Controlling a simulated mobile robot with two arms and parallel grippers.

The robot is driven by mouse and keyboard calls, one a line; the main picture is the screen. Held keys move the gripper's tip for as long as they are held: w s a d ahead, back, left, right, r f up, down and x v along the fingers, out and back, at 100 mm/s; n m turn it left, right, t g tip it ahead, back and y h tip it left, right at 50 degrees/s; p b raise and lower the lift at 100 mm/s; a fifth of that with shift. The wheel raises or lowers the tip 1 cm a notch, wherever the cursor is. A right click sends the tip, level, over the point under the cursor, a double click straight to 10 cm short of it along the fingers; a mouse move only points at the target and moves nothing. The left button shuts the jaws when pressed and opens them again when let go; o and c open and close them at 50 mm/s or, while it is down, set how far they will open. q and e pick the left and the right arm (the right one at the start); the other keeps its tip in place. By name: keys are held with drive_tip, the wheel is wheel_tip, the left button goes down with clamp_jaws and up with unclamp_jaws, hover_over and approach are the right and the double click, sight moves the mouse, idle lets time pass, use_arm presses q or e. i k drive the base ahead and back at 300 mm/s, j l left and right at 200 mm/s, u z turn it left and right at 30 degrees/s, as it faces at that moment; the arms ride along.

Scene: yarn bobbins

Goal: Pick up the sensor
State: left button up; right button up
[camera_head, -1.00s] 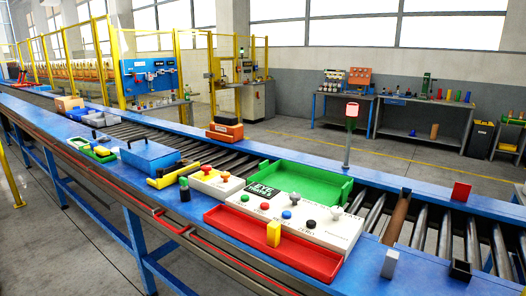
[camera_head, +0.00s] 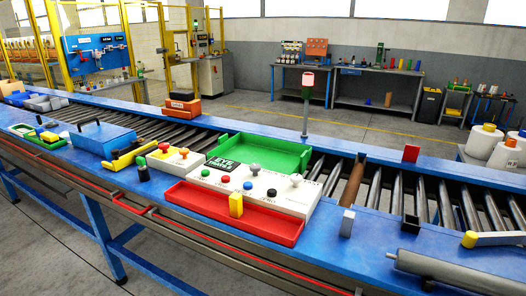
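No thing here is plainly marked as the sensor, so I cannot tell for certain which one it is. A red and white head on a thin grey post (camera_head: 305,108) stands upright at the conveyor's far side. A small grey block (camera_head: 347,224) stands on the blue near rail, and a small black block (camera_head: 410,226) stands to its right. A red plate (camera_head: 411,153) stands on the far rail. Neither of my grippers is in view.
A grey cylinder (camera_head: 460,275) lies at lower right. White yarn bobbins (camera_head: 484,141) stand at far right.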

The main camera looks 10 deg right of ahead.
sight(348, 217)
drive_tip(key=z, duration=1.35)
drive_tip(key=j+z, duration=0.25)
drive_tip(key=j, duration=0.55)
drive_tip(key=k+j+z, duration=0.2)
drive_tip(key=j, duration=0.6)
drive_tip(key=i, duration=0.1)
